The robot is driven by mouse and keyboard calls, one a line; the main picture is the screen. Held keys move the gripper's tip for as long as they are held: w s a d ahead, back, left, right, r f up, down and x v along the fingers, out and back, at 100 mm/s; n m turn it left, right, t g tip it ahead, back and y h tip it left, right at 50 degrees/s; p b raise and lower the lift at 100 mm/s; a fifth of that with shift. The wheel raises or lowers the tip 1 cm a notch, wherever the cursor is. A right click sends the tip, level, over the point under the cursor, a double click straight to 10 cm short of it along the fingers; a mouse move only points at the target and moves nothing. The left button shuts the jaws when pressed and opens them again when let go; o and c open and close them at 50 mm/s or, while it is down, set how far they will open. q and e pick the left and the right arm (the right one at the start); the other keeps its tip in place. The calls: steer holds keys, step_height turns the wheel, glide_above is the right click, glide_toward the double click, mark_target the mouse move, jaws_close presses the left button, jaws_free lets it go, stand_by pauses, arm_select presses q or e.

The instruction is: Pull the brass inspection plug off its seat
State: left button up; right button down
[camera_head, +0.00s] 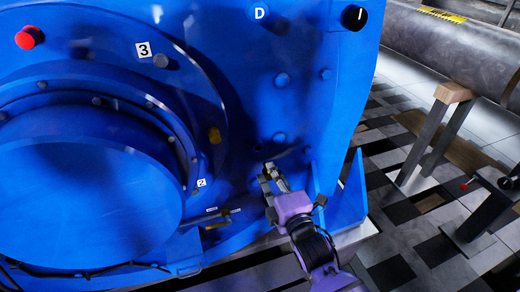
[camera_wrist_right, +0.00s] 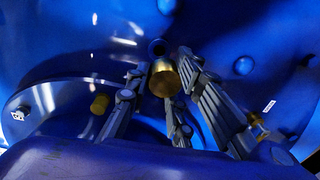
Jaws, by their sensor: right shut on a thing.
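The brass inspection plug (camera_wrist_right: 165,80) is a short round brass piece, held between the fingers of my right gripper in the right wrist view. My right gripper (camera_head: 272,178) is at the lower right part of the blue motor housing (camera_head: 250,100) in the head view, shut on the plug. In the head view the fingers mostly hide the plug. A dark round hole (camera_wrist_right: 157,48) in the blue face shows just above the plug in the wrist view. I cannot tell whether the plug touches the face. My left gripper is not in view.
Another brass piece (camera_head: 214,135) sits on the round flange, and a brass fitting (camera_head: 220,216) is low beside my right gripper. A red knob (camera_head: 30,38) and black knob (camera_head: 354,17) stand out above. A grey cylinder (camera_head: 450,45) rests on a stand at right. Tiled floor lies below it.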

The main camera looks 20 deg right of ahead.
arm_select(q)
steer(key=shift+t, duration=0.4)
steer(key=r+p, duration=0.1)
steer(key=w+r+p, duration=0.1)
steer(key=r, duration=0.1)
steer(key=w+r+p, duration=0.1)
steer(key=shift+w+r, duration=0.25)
arm_select(e)
steer(key=s, duration=1.9)
steer(key=shift+s+d, duration=0.25)
steer(key=shift+d, duration=0.1)
